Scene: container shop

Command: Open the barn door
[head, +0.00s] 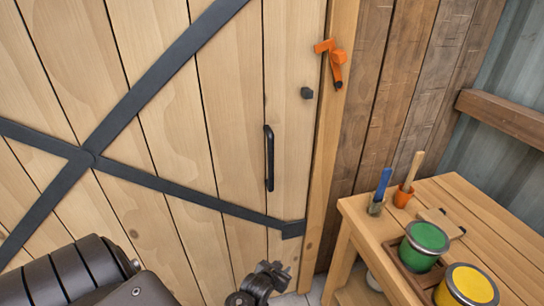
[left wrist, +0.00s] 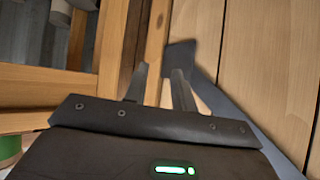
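The barn door (head: 228,120) is light wood planks with dark metal straps and looks shut against its post (head: 325,130). A black vertical handle (head: 269,158) is on its right part. An orange latch (head: 330,58) is on the post, its dark-tipped arm hanging down, apart from a small dark block (head: 307,93) on the door. My left gripper (head: 264,279) is low in front of the door, below the handle and apart from it. In the left wrist view its two fingers (left wrist: 160,72) are spread with nothing visible between them. The right gripper is not in view.
A wooden workbench (head: 490,215) stands right of the door post. It carries a green can (head: 425,240), a yellow can (head: 468,285), a blue-handled brush (head: 381,185) and an orange pot (head: 403,196). The corner of a bench also shows in the left wrist view.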

